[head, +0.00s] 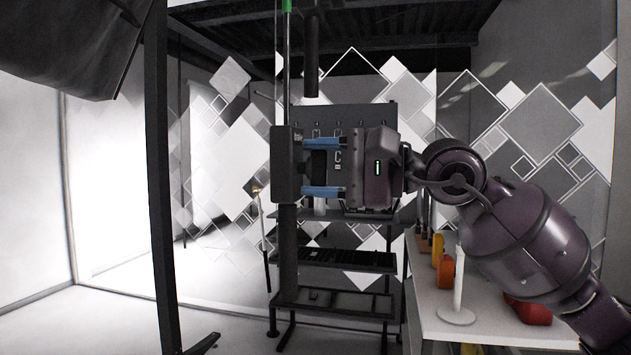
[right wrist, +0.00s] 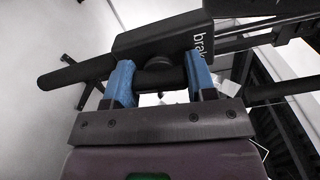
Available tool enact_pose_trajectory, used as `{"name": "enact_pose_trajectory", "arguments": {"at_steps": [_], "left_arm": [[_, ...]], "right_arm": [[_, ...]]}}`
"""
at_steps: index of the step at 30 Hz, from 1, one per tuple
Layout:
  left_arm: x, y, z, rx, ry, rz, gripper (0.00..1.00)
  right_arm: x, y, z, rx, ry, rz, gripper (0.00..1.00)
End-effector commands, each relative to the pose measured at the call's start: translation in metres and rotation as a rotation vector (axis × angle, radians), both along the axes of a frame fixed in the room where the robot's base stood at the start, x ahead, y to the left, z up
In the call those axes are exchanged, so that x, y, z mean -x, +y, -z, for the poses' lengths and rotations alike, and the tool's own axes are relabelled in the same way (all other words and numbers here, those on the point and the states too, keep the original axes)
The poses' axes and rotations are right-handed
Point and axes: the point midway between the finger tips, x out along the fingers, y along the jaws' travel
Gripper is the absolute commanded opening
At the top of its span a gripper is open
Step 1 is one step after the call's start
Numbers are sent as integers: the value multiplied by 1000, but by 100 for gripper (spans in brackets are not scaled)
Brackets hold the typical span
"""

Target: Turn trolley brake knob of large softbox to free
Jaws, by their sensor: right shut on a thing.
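The black trolley (head: 286,165) of the softbox stand sits on a vertical post in the middle of the head view. In the right wrist view the trolley body (right wrist: 155,40) carries white lettering, partly cut off, that starts "brak". The dark brake knob (right wrist: 158,78) sticks out of it toward my gripper. My right gripper (head: 322,168) reaches in from the right with its blue fingers on both sides of the knob, shut on it. In the right wrist view the gripper (right wrist: 160,85) hides part of the knob. The knob's turn angle cannot be told. My left gripper is not in view.
A large dark softbox (head: 70,45) hangs at the upper left, beside a black upright post (head: 160,180). A black shelf rack (head: 335,300) stands behind the trolley. A white table (head: 480,325) with orange and red items is at the lower right. Bare floor shows at the lower left.

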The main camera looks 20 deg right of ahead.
Motion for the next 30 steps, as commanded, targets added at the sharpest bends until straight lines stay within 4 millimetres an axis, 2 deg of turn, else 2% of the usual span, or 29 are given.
{"name": "enact_pose_trajectory", "arguments": {"at_steps": [9,25,26,30], "left_arm": [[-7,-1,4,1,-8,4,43],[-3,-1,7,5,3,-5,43],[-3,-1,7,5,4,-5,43],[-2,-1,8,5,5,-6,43]], "right_arm": [[-1,0,2,68,-97,0,27],[0,0,0,82,-118,0,28],[0,0,0,82,-118,0,53],[0,0,0,81,-118,0,74]]}}
